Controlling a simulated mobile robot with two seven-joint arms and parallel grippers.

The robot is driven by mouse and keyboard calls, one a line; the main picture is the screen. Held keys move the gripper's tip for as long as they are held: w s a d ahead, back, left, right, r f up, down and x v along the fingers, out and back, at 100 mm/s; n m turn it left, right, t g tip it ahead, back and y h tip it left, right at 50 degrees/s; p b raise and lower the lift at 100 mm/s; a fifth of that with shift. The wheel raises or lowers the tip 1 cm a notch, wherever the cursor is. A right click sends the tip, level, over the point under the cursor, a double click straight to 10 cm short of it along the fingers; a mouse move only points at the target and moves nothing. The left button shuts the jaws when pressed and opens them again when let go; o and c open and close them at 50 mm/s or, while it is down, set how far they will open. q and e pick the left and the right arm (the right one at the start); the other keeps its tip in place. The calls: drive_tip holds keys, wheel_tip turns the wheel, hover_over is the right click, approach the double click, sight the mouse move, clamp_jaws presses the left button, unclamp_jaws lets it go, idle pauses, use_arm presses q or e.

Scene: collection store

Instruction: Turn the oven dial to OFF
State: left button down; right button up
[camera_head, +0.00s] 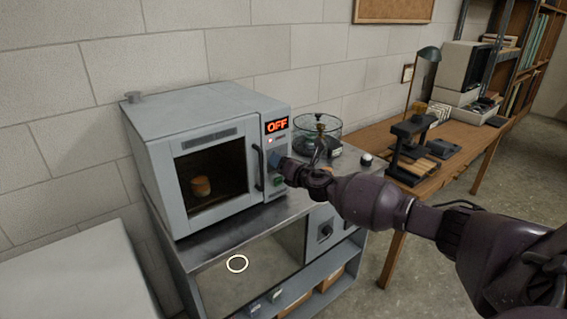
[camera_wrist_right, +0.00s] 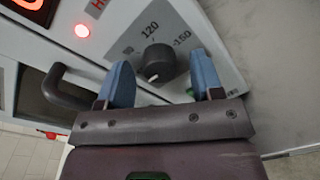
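The oven (camera_head: 187,158) is a grey box on a metal bench, with a dark window and a black door handle (camera_head: 257,167). Its display (camera_head: 277,126) reads OFF in orange-red. The black oven dial (camera_wrist_right: 157,62) shows in the right wrist view beside the printed numbers 120 and 150, with a pale pointer mark at its lower edge. In the head view my gripper hides it. My right gripper (camera_head: 279,164) is at the control panel. Its two blue fingers (camera_wrist_right: 122,85) are apart, one on each side of the dial; I cannot tell whether they touch it. My left gripper is not in view.
A red light (camera_wrist_right: 82,31) glows on the panel. A round glass vessel (camera_head: 331,126) stands right of the oven. A wooden table (camera_head: 432,165) with a lamp and instruments is further right. A pale block-like surface (camera_head: 75,275) fills the lower left.

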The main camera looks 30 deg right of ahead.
drive_tip(key=s, duration=1)
drive_tip(key=shift+s+d+r, duration=0.25)
drive_tip(key=shift+s+r, duration=0.05)
drive_tip(key=shift+s, duration=0.05)
idle(0.6)
drive_tip(key=s+a+f+m+g, duration=0.2)
drive_tip(key=s+a+f+m, duration=0.8)
drive_tip(key=m, duration=0.8)
drive_tip(key=s+a+f+m+g, duration=0.1)
drive_tip(key=s+a+f+m, duration=0.2)
drive_tip(key=s+f+m, duration=0.2)
drive_tip(key=s+a+f+m+g+h, duration=0.1)
drive_tip(key=s+a+f+m+g, duration=0.1)
drive_tip(key=s+f+m, duration=0.4)
drive_tip(key=s+a+f, duration=0.1)
drive_tip(key=s+f, duration=0.2)
drive_tip(key=s, duration=0.4)
drive_tip(key=shift+a+g, duration=0.3)
